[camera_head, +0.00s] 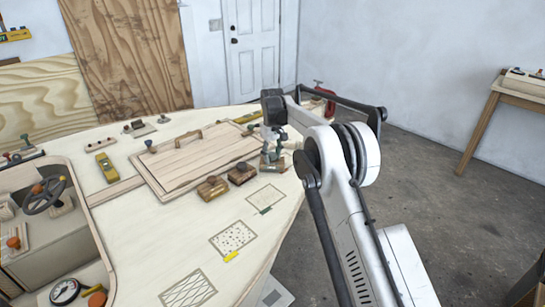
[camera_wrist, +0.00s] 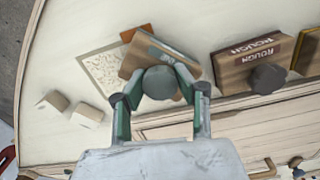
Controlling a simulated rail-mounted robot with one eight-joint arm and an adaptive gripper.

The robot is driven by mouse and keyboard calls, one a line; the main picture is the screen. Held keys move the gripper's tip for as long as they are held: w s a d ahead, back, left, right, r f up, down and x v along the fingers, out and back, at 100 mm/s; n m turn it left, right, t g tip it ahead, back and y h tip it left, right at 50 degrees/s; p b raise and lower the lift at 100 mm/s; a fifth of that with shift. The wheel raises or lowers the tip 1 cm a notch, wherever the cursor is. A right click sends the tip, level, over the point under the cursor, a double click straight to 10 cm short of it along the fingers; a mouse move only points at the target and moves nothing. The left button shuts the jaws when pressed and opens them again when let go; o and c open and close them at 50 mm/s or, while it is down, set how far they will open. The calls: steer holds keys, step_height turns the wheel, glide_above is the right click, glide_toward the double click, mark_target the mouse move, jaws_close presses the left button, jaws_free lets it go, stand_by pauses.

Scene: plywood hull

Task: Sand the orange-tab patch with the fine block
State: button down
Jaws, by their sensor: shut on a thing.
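In the wrist view my gripper (camera_wrist: 160,97) is shut on the dark round knob of a wooden sanding block (camera_wrist: 168,53) with a blue-grey label strip; its wording is unreadable. The block is tilted in the picture and covers part of a speckled patch (camera_wrist: 98,72). An orange tab (camera_wrist: 134,33) shows at the block's far edge, beside the patch. I cannot tell whether block and patch touch. In the head view my gripper (camera_head: 271,143) and the held block (camera_head: 267,164) are over the hull's far right side; the orange-tab patch is mostly hidden there.
A block marked ROUGH (camera_wrist: 255,62) lies right of the held one, with another block (camera_wrist: 308,52) beyond. Two small pale blocks (camera_wrist: 52,102) (camera_wrist: 87,114) lie left. In the head view, a yellow-tab patch (camera_head: 232,237) and green-tab patch (camera_head: 265,197) lie nearer, uncovered.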

steer(key=r, duration=0.3)
steer(key=shift+w+d+r+p, duration=0.1)
steer(key=shift+d+r+p, duration=0.15)
steer(key=shift+p, duration=0.05)
steer(key=shift+r+p, duration=1)
steer(key=shift+r, duration=1.35)
steer(key=shift+a, duration=0.1)
